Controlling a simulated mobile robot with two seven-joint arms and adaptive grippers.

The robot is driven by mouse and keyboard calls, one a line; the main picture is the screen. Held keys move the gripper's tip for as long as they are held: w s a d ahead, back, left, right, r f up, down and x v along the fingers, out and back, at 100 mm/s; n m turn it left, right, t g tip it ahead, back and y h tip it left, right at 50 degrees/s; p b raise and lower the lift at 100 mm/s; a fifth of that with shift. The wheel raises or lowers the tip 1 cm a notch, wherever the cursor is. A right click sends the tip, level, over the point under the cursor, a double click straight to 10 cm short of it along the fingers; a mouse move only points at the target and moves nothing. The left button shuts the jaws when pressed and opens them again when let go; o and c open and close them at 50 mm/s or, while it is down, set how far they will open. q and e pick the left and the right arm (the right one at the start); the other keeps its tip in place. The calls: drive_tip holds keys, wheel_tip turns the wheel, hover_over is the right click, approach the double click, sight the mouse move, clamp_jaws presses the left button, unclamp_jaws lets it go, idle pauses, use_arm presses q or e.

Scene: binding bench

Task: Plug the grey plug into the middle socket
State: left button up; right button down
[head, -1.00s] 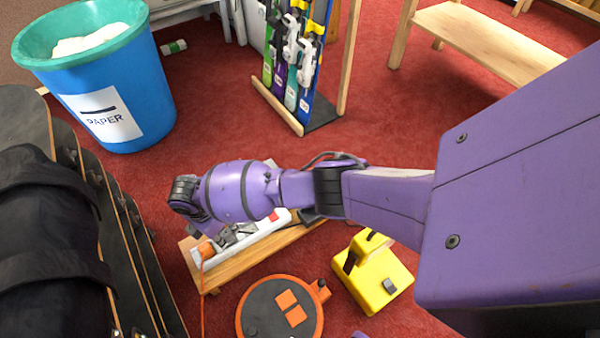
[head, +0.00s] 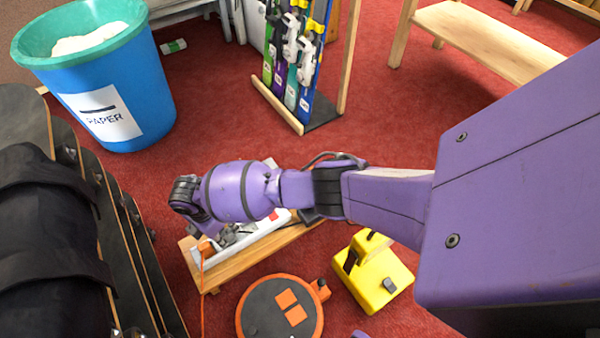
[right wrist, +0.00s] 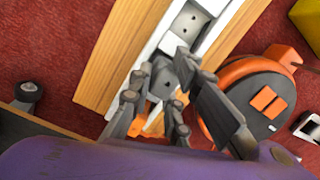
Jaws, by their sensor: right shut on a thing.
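A white power strip (head: 262,232) lies on a wooden board (head: 285,240) on the floor. In the right wrist view the strip (right wrist: 210,8) runs diagonally, with bare socket holes towards its upper end. My right gripper (right wrist: 166,68) is over the strip, shut on the grey plug (right wrist: 163,84). The plug is at the strip's face; I cannot tell whether its pins are in a socket. The socket beneath it is hidden. An orange plug (head: 207,248) sits at the strip's near left end. In the head view my right wrist covers part of the strip. My left gripper is not in view.
An orange and black cable reel (head: 262,312) and a yellow box (head: 372,275) stand close in front of the board. Skateboards (head: 135,240) stand at the left. A blue paper bin (head: 150,95) and a rack (head: 275,105) are behind. Red carpet is clear between.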

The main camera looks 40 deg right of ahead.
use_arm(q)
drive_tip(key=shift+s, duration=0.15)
use_arm(e)
drive_tip(key=shift+w, duration=0.1)
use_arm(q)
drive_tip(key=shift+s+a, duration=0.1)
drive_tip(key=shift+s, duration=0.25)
use_arm(e)
drive_tip(key=shift+f, duration=0.2)
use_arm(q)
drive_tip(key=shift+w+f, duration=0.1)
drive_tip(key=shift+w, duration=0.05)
use_arm(e)
drive_tip(key=c, duration=1.9)
unclamp_jaws()
drive_tip(key=shift+f, duration=0.1)
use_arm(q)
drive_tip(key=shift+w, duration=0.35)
use_arm(e)
drive_tip(key=o, duration=0.3)
drive_tip(key=shift+o, duration=0.2)
